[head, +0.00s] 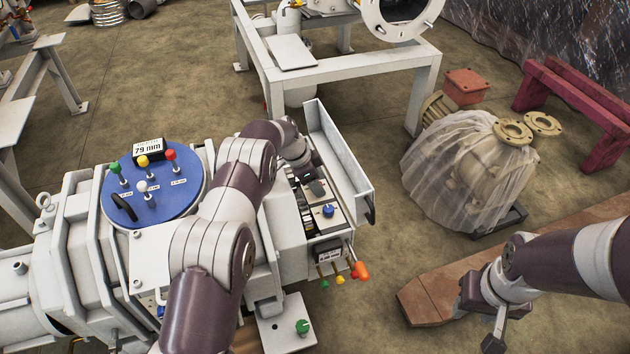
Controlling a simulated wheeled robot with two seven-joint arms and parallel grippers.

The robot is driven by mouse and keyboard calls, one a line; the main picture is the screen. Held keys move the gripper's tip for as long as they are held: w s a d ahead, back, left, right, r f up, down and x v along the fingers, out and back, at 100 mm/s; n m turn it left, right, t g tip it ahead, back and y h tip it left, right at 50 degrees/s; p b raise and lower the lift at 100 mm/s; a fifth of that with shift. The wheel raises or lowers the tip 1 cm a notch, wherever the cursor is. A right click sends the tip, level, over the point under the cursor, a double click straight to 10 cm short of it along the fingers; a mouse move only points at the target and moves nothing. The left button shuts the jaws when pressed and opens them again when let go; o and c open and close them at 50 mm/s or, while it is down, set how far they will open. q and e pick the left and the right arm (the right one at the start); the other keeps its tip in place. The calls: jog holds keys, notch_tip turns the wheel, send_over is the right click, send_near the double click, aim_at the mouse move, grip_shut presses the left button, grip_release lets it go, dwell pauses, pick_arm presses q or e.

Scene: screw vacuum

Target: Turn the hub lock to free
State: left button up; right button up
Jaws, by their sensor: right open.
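I see no part clearly labelled as the hub lock. The white machine (100,245) carries a blue round plate (185,200) with green, yellow, red and white knobs, a black handle (124,207) and a 79 mm display (148,148). An open box on its right side (333,240) holds a small blue knob (328,210). My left gripper (312,183) is over this box, just above the blue knob, and mostly hidden by its wrist; its jaws are too small to read. My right gripper (495,342) is open at the bottom right, apart from the machine.
An orange-tipped lever (360,270) and small coloured knobs stick out of the box's front. A green knob (302,326) stands on a low plate. A plastic-wrapped unit (465,175), a brown plank (425,295) and a white frame (355,66) surround it. Open floor lies between.

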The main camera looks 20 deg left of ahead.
pick_arm(q)
jog(key=p+v, duration=0.5)
jog(key=v, duration=0.7)
jog(key=shift+a+r, duration=0.15)
jog(key=shift+r, duration=0.15)
jog(key=shift+s, duration=0.15)
